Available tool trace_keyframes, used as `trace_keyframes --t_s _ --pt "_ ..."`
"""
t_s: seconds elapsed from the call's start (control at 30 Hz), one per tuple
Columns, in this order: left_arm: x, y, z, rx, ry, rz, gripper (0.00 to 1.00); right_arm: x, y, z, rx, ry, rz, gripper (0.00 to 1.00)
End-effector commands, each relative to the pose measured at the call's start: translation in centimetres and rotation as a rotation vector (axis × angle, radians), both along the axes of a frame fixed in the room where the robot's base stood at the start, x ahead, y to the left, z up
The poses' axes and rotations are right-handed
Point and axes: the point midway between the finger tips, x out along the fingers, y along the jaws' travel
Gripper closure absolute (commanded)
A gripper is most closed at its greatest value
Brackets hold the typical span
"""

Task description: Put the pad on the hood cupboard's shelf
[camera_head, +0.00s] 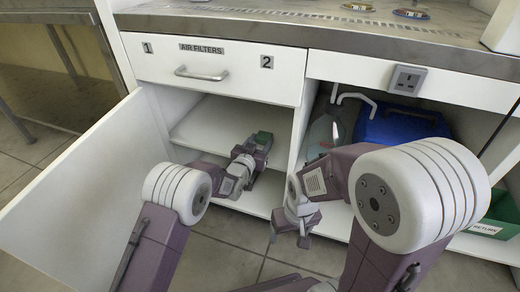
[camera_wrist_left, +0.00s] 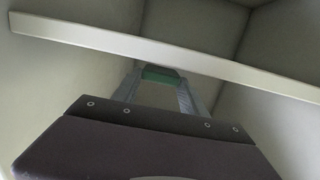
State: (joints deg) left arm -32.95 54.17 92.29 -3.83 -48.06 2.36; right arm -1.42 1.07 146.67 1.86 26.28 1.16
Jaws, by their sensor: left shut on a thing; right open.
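The hood cupboard stands open below the drawer marked AIR FILTERS, and its white shelf (camera_head: 205,122) crosses the inside. In the left wrist view the shelf's pale edge (camera_wrist_left: 90,36) runs across the picture above the fingertips. My left gripper (camera_head: 256,150) is shut on the green pad (camera_head: 263,138) at the cupboard's right side, near the divider. The pad also shows between the fingers in the left wrist view (camera_wrist_left: 160,74); I cannot tell whether it touches the shelf. My right gripper (camera_head: 290,238) is open and empty, low in front of the right compartment.
The open cupboard door (camera_head: 75,200) stands at the left. The right compartment holds a blue container (camera_head: 400,125) and a clear bottle (camera_head: 322,133). A green bin marked RETURN (camera_head: 495,220) sits at the far right. The drawer handle (camera_head: 201,74) juts out above the opening.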

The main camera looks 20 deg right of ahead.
Motion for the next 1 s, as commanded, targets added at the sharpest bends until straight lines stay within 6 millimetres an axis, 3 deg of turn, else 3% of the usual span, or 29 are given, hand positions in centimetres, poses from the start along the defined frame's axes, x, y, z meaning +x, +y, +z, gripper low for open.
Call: trace_keyframes --t_s 0.03,0.07,0.43,0.47,0.5,0.53,1.0 --pt "0.00 0.00 -1.79 0.001 0.001 0.000 0.88 -0.01 0.00 -1.54 0.000 0.000 0.000 0.24" --pt "0.01 0.00 -1.98 -0.001 -0.001 0.000 0.88 -0.01 0.00 -1.69 0.000 0.001 0.000 0.24" --pt "0.00 0.00 -2.03 -0.001 -0.001 0.000 0.88 -0.01 0.00 -1.56 0.000 0.000 0.000 0.24" --pt "0.01 0.00 -1.88 -0.001 -0.001 0.000 0.42 -0.01 0.00 -1.43 0.000 0.000 0.000 0.24" --pt "0.00 0.00 -1.86 -0.001 -0.001 0.000 0.31 0.00 0.00 -1.41 0.000 0.000 0.000 0.24" --pt "0.00 0.00 -1.86 -0.001 -0.001 0.000 0.28 0.00 0.00 -1.41 0.000 0.000 0.000 0.24" --pt "0.02 0.01 -1.44 0.000 0.000 0.000 0.28 -0.01 0.00 -1.10 0.000 0.000 0.000 0.24"
